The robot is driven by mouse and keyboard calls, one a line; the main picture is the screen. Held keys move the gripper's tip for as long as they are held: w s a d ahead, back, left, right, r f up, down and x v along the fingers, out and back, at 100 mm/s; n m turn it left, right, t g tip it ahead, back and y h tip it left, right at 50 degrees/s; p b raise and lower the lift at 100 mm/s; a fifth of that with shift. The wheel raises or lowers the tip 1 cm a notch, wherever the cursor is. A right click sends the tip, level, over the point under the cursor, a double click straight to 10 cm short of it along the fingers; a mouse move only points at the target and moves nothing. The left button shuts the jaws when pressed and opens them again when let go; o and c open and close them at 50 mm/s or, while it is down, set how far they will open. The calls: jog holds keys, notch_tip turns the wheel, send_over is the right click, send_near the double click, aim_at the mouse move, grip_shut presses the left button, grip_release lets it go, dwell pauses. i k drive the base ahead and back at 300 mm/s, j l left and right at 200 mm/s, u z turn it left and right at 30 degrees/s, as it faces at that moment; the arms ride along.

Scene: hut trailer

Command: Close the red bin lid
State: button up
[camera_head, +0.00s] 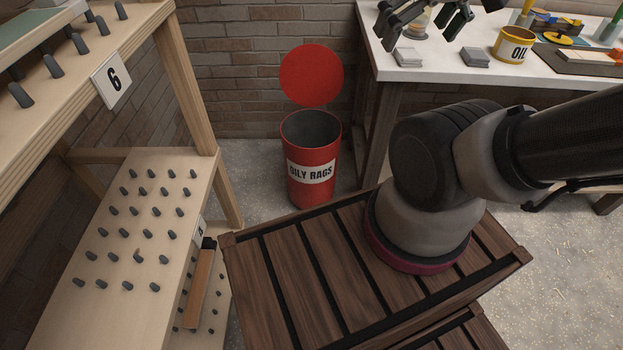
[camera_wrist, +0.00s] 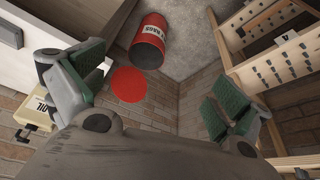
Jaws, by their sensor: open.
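The red bin (camera_head: 311,187), labelled "OILY RAGS", stands upright on the floor against the brick wall in the head view. Its round red lid (camera_head: 312,75) stands up behind the rim, and the dark inside of the bin shows. In the wrist view the bin (camera_wrist: 148,42) and the lid (camera_wrist: 129,85) appear between my gripper's fingers but farther off. My gripper (camera_wrist: 152,98) is open and empty, with green-padded fingers wide apart. In the head view my gripper (camera_head: 425,20) is at the top, over the white table, apart from the lid.
The white table (camera_head: 440,62) right of the bin holds a yellow oil can (camera_head: 513,43) and small stacks. A wooden peg rack (camera_head: 130,220) stands left. A dark slatted crate (camera_head: 300,270) is in front. The floor around the bin is partly clear.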

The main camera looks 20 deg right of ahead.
aim_at(310, 75)
jog(key=i+l+z, duration=0.1)
jog(key=i+l, duration=0.25)
jog(key=l, duration=0.15)
jog(key=i+l, duration=0.4)
jog(key=l+z, duration=0.05)
